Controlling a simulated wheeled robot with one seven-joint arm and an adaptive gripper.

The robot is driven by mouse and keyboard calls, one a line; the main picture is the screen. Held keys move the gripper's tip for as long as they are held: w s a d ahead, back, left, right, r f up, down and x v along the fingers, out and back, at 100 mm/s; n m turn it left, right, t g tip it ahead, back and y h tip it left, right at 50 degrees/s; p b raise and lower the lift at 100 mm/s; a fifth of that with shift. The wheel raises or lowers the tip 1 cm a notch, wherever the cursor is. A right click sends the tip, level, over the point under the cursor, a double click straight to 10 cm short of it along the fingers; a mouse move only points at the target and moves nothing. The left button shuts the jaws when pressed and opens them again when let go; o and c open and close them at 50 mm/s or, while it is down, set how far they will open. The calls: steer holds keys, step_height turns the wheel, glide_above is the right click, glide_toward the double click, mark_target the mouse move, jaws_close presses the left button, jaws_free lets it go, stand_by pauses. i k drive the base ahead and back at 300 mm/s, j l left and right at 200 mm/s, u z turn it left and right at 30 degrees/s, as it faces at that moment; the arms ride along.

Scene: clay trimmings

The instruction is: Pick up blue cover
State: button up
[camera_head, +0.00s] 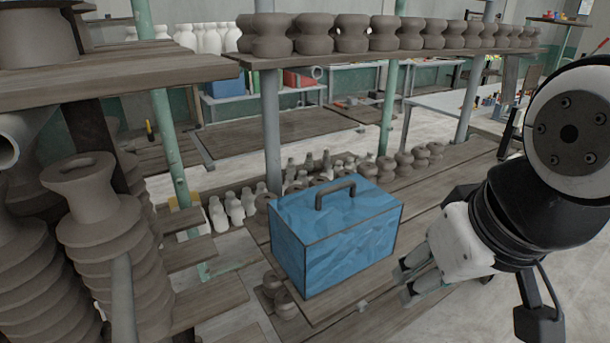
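The blue cover (335,245) is a box-like blue shell with dark edges and a dark handle (335,192) on its top. It stands upright on a wooden plank shelf in the middle of the view. My gripper (405,282) is just right of the cover's lower right side, with its fingers pointing left toward it. The two fingertips are apart with nothing seen between them, so it looks open and empty. The gripper appears clear of the cover, though the exact distance is hard to tell. The cover hides whatever is behind or under it.
An upper shelf (330,62) with a row of grey clay pieces runs above the cover. Ribbed clay stacks (110,240) stand at the left. Small pale bottles (228,210) and clay pieces (420,155) stand behind. A green post (390,110) rises behind. Floor is open at the lower right.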

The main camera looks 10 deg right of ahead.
mark_target(323, 235)
steer(key=i+u, duration=0.25)
steer(key=u, duration=0.15)
steer(key=i+l+u, duration=0.1)
steer(key=i+u, duration=0.15)
steer(key=u, duration=0.2)
